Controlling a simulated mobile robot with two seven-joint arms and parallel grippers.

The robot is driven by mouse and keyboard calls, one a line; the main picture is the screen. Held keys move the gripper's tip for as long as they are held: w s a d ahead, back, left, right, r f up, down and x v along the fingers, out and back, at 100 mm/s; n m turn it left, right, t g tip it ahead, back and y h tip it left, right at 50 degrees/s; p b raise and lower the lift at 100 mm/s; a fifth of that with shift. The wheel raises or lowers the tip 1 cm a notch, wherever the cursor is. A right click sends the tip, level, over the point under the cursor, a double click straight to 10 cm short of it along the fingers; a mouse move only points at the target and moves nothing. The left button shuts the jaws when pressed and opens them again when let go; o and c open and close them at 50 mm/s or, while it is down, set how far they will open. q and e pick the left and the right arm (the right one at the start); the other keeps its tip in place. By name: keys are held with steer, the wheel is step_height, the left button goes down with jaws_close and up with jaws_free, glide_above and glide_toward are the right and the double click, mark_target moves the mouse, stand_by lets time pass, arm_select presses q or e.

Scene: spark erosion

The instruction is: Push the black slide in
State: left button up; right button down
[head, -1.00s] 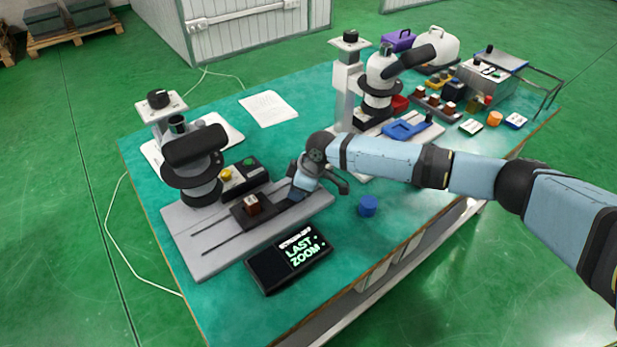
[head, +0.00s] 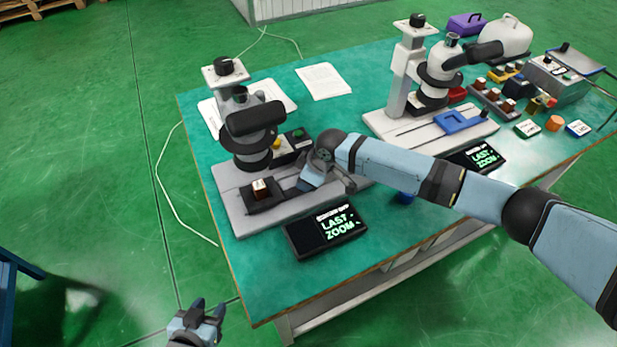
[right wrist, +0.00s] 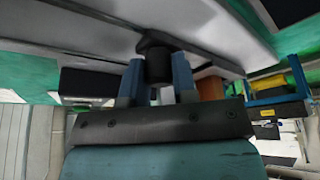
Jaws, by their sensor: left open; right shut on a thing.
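The black slide (head: 276,201) sits on the grey base plate (head: 235,222) of the left machine. It carries a small brown block with a light top (head: 260,188) and stands close below the machine's dark head (head: 252,140). My right gripper (head: 302,184) is at the slide's right side, low over the plate. In the right wrist view, its two blue-grey fingers (right wrist: 156,82) are shut on a black knob (right wrist: 155,58) at the slide's end. My left gripper (head: 207,308) is open and empty, off the table at the front left.
A black display reading LAST ZOOM (head: 325,230) lies in front of the plate. A button box (head: 290,146) stands behind it. A blue cylinder (head: 404,197) is partly hidden by my right arm. A second machine (head: 440,75) stands further right.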

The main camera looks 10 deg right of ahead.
steer(key=c, duration=1)
jaws_free()
steer(key=shift+s+a, duration=0.15)
steer(key=shift+a, duration=0.2)
steer(key=shift+o, duration=0.5)
steer(key=shift+d, duration=0.1)
steer(key=shift+d+r, duration=0.1)
steer(key=shift+r, duration=0.25)
steer(key=v, duration=1.3)
steer(key=shift+s, duration=0.1)
